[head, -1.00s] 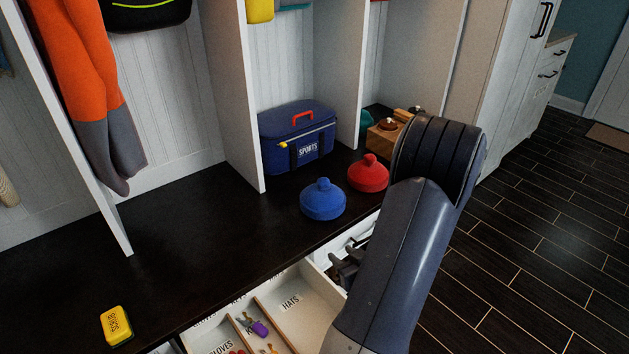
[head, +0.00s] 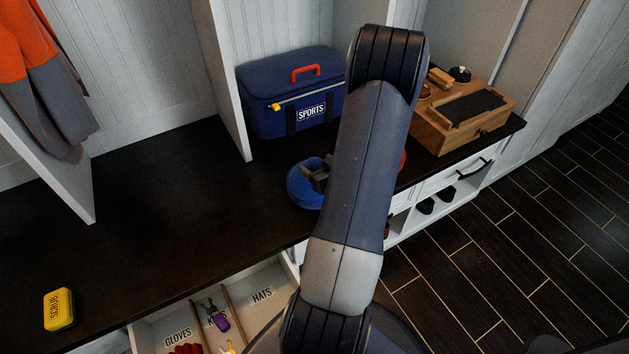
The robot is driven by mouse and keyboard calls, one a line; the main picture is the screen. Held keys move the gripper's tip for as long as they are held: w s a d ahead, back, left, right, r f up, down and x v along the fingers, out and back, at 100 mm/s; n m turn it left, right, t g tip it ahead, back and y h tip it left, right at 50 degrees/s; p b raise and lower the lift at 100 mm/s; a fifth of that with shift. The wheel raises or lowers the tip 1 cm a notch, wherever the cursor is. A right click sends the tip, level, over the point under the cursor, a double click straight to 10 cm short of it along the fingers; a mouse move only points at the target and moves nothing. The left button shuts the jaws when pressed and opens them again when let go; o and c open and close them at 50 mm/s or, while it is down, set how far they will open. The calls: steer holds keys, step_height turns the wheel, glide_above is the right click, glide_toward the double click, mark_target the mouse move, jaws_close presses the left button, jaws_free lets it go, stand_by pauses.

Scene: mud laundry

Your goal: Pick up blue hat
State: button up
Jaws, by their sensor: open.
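The blue hat (head: 303,190) sits on the dark bench top in front of the sports bag. Its right side is hidden behind my arm. My gripper (head: 318,172) shows partly at the left edge of my arm, in front of or over the hat's upper part. It is open; I cannot tell whether its fingers touch the hat. The red hat (head: 403,161) is almost wholly hidden behind my arm, with only a sliver showing on the right.
A blue sports bag (head: 290,97) stands behind the hat. A wooden box (head: 462,115) is at the bench's right end. An open drawer (head: 265,318) with gloves, keys and hats sections juts out below. A yellow brush box (head: 59,309) lies left. The bench's left middle is clear.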

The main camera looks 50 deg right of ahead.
steer(key=shift+x, duration=1.4)
steer(key=shift+c, duration=0.5)
steer(key=shift+s, duration=0.1)
steer(key=c, duration=1.2)
steer(key=shift+c, duration=0.2)
